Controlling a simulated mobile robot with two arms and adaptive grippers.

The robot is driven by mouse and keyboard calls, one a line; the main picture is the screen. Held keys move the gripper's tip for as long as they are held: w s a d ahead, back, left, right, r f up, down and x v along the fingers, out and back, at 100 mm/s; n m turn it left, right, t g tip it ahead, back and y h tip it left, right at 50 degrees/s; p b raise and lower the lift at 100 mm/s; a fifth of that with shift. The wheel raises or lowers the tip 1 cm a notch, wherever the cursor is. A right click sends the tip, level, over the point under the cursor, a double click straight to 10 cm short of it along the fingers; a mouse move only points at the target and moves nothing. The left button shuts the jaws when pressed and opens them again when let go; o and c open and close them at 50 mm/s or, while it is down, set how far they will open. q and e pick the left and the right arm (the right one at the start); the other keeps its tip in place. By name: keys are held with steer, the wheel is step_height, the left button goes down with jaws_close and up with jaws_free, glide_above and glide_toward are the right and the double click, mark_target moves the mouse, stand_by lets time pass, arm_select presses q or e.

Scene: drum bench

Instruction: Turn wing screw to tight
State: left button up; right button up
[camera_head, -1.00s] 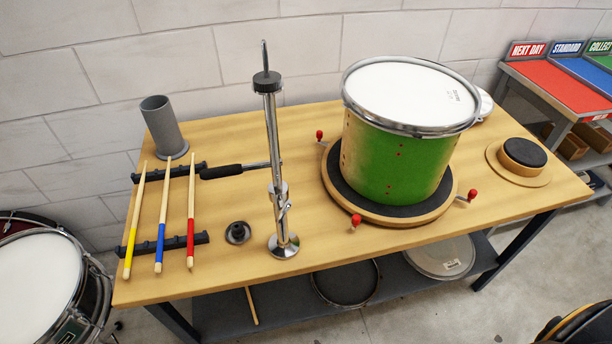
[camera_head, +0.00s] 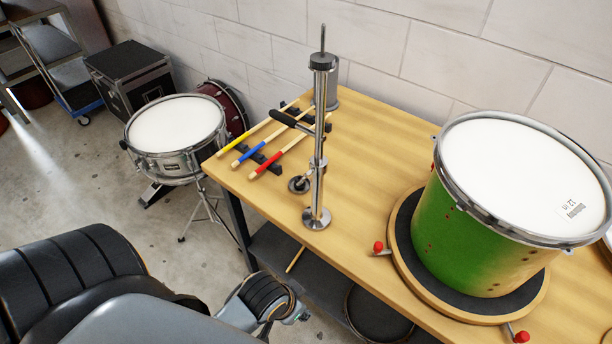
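A chrome stand (camera_head: 317,130) stands upright on a round base near the front edge of the wooden bench. A small metal fitting (camera_head: 318,163) sits on its lower half; a wing screw cannot be made out clearly at this size. A rod with a black grip (camera_head: 283,118) sticks out to the left from the stand's upper part. My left arm comes in at the bottom left, and its end (camera_head: 268,298) is below and left of the stand, apart from it. Its fingers cannot be made out. My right gripper is out of view.
A green drum (camera_head: 484,240) stands on a round turntable at the right, with red-knobbed handles (camera_head: 378,247). Several drumsticks (camera_head: 258,129) lie on a rack behind the stand. A small dark round part (camera_head: 298,184) is beside it. A snare drum (camera_head: 174,124) stands left of the bench.

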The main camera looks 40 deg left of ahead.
arm_select(q)
steer(key=d+r+n+t+h, duration=0.3)
steer(key=d+r+h, duration=0.5)
steer(key=r, duration=0.4)
steer(key=d+r+n+t+h, duration=0.35)
steer(key=d+r+h, duration=0.25)
steer(key=d+r, duration=0.45)
steer(key=n+t+y+p, duration=0.3)
steer(key=n+t+y, duration=0.75)
steer(key=n, duration=1.45)
glide_toward(301, 180)
steer(key=w+r+g+y, duration=0.1)
steer(key=w, duration=0.2)
steer(key=w+d+g+y, duration=0.1)
steer(key=w, duration=0.2)
steer(key=w+r+y, duration=0.1)
steer(key=w, duration=0.2)
steer(key=shift+d+r+g, duration=0.35)
steer(key=shift+d+g, duration=0.05)
steer(key=shift+w+d+f, duration=0.1)
steer(key=shift+w, duration=0.6)
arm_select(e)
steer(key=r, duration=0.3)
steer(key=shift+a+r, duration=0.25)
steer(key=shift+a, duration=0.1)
